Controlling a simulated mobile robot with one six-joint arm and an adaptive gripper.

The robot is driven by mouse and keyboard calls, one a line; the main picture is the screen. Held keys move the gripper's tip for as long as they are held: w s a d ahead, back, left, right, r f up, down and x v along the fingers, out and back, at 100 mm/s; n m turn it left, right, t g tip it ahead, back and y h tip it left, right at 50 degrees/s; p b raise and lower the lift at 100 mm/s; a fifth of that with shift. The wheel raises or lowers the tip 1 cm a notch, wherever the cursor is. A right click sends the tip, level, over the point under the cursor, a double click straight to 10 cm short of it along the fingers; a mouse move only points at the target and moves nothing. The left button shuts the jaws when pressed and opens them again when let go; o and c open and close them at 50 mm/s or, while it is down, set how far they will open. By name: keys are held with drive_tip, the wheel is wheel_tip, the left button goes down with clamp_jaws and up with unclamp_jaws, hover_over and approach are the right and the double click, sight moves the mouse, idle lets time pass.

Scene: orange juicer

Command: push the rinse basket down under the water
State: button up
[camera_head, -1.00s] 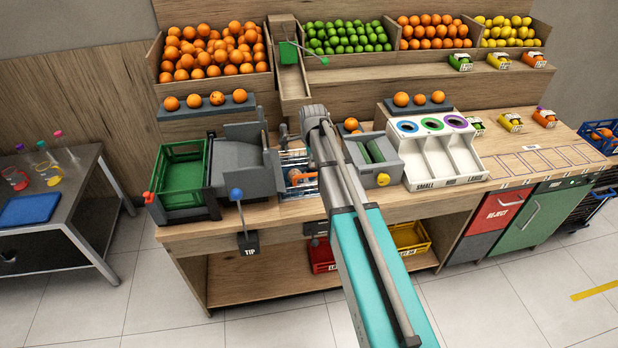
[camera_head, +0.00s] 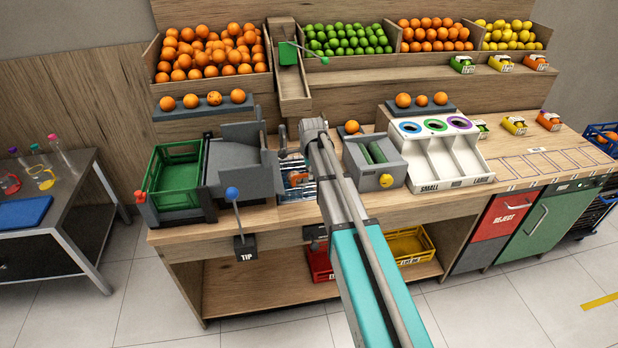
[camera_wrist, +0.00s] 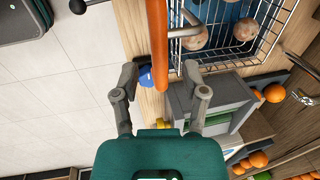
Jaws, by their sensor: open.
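The wire rinse basket (camera_wrist: 245,35) holds brownish oranges, with blue water showing through its mesh. In the head view the basket (camera_head: 297,181) is partly hidden by my arm. An orange bar (camera_wrist: 157,40), which looks like the basket's handle, runs beside it and meets a grey rod (camera_wrist: 185,32) at the basket's side. My gripper (camera_wrist: 159,71) is open, one finger on each side of the bar's lower end in the wrist view. No finger visibly touches the bar; I cannot tell the height gap. The fingers are not clear in the head view.
A grey roller box (camera_head: 375,163) stands right of the basket, close to my right finger in the wrist view. A grey hopper (camera_head: 240,165) and green crate (camera_head: 180,178) are on the left. A blue-knobbed tip lever (camera_head: 235,205) rises at the front. Floor in front is clear.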

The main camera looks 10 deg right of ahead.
drive_tip(key=shift+w+f+b, duration=0.15)
drive_tip(key=shift+f+b, duration=0.35)
drive_tip(key=shift+f, duration=0.25)
clamp_jaws()
